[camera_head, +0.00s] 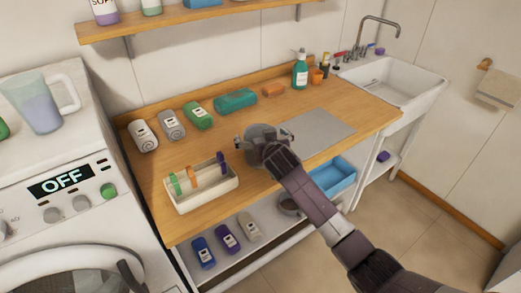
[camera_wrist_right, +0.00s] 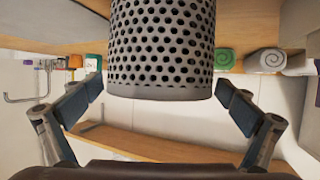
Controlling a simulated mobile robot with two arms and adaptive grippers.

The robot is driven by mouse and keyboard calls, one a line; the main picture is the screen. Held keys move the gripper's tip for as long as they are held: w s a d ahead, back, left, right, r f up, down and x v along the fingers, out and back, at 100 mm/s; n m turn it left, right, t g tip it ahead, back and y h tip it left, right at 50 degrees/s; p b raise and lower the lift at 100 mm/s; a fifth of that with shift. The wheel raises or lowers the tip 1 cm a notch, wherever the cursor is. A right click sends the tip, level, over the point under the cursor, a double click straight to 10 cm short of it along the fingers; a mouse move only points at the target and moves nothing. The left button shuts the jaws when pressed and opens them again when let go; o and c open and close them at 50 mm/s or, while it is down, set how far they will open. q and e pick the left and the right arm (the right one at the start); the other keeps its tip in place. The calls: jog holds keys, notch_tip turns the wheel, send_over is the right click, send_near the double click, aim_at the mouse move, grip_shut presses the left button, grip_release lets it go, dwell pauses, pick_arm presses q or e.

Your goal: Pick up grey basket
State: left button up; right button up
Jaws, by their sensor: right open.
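The grey basket (camera_head: 262,130) stands on the wooden counter (camera_head: 335,103), partly hidden by my right gripper (camera_head: 264,141). In the right wrist view, which looks upside down, the basket (camera_wrist_right: 160,45) is a grey cylinder with rows of round holes and a plain rim. My right gripper (camera_wrist_right: 158,92) is open there, with one finger on each side of the basket's rim end. A gap shows beside the left finger, and the right finger is close to the rim; I cannot tell whether it touches. My left gripper is not in view.
A white tray with coloured bands (camera_head: 208,195) stands left of the basket. Rolled towels (camera_head: 170,125) line the back, and a grey mat (camera_head: 320,133) lies to the right. Below are a blue crate (camera_head: 335,180) and bottles (camera_head: 228,238). A wall shelf (camera_head: 190,22) hangs above.

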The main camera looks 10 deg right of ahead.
jog(key=c, duration=1.4)
jog(key=shift+c, duration=0.5)
jog(key=shift+r, duration=0.15)
